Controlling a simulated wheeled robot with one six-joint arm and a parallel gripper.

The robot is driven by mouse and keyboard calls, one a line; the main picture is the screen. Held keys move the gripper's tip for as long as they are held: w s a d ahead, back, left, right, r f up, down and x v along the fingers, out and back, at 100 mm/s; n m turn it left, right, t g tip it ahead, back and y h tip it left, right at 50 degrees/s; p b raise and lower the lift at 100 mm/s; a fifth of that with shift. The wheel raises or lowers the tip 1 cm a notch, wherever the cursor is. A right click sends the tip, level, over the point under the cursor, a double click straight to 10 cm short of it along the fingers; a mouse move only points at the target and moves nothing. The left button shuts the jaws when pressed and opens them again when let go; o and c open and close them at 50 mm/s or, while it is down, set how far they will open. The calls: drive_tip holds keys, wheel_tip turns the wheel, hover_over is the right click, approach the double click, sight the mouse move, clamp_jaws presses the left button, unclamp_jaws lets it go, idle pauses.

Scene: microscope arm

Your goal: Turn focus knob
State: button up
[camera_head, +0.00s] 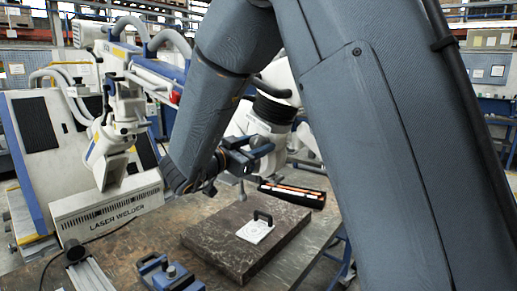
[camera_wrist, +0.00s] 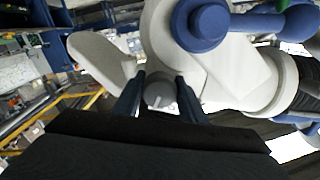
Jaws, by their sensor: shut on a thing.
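The white microscope head (camera_head: 262,118) with a black ring stands behind my arm in the head view, partly hidden by it. In the wrist view its white body (camera_wrist: 250,75) fills the upper right. A small grey focus knob (camera_wrist: 160,93) sits between the two dark blue fingers of my gripper (camera_wrist: 159,100), which is shut on it. In the head view my gripper (camera_head: 248,158) is at the lower side of the microscope head, and the knob cannot be made out there.
A large blue round cap (camera_wrist: 202,22) and a blue bar are just above the fingers. A dark stone slab (camera_head: 245,240) with a small white handled block (camera_head: 255,231) lies below on the bench. A laser welder (camera_head: 110,205) stands left, and an orange-lined tray (camera_head: 292,194) lies behind.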

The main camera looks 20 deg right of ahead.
sight(254, 146)
drive_tip(key=shift+m+b, duration=1.75)
drive_tip(key=shift+m, duration=0.55)
drive_tip(key=o, duration=1)
drive_tip(key=shift+b+v, duration=1.1)
drive_tip(key=shift+v, duration=2.85)
